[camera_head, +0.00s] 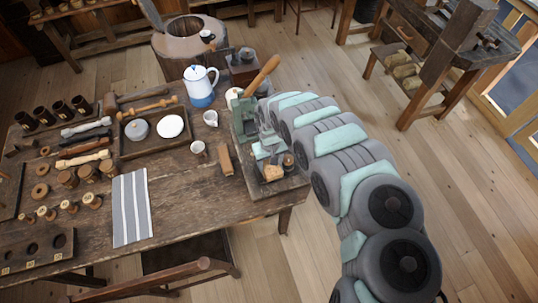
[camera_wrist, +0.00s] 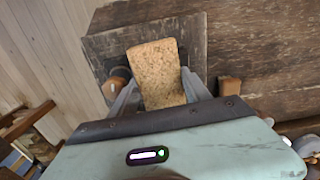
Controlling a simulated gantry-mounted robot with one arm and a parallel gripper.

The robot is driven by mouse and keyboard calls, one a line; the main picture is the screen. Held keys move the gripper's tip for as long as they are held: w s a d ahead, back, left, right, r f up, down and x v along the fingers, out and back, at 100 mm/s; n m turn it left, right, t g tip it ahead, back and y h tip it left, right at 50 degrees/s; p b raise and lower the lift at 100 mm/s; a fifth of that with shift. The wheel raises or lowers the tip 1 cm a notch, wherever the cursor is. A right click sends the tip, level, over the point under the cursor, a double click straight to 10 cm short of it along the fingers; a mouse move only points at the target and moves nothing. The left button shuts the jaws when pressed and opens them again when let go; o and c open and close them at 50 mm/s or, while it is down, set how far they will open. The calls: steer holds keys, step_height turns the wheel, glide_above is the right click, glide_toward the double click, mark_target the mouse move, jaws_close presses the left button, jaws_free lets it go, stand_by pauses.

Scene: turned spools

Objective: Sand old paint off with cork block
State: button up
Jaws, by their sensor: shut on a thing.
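The tan cork block (camera_wrist: 158,70) is between the two fingers of my gripper (camera_wrist: 160,92) in the wrist view, and the fingers are shut on its sides. In the head view the cork block (camera_head: 273,173) shows below my gripper (camera_head: 268,157) at the table's right end. It is over a dark wooden board (camera_head: 262,190); I cannot tell whether it touches. The board also shows in the wrist view (camera_wrist: 104,48). I cannot make out any old paint; the surface under the block is hidden.
A small round wooden piece (camera_head: 288,162) stands close beside the gripper. A wooden block (camera_head: 226,159), a cup (camera_head: 198,151) and a striped cloth (camera_head: 131,207) lie to the left. A green vise-like device (camera_head: 243,118) and a blue-white pot (camera_head: 201,86) stand behind.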

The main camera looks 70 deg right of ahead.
steer(key=shift+s+a+r+p, duration=0.2)
steer(key=shift+s+a+p, duration=0.15)
steer(key=shift+s+a, duration=0.1)
steer(key=shift+r+p, duration=0.15)
steer(key=shift+p, duration=0.2)
step_height(320, 180, up, 2)
steer(key=shift+s+p, duration=0.15)
steer(key=shift+p, duration=0.25)
steer(key=shift+w+r+p, duration=0.2)
steer(key=shift+r+p, duration=0.1)
steer(key=shift+p, duration=0.05)
step_height(320, 180, up, 5)
steer(key=p, duration=0.4)
steer(key=shift+s+f, duration=0.1)
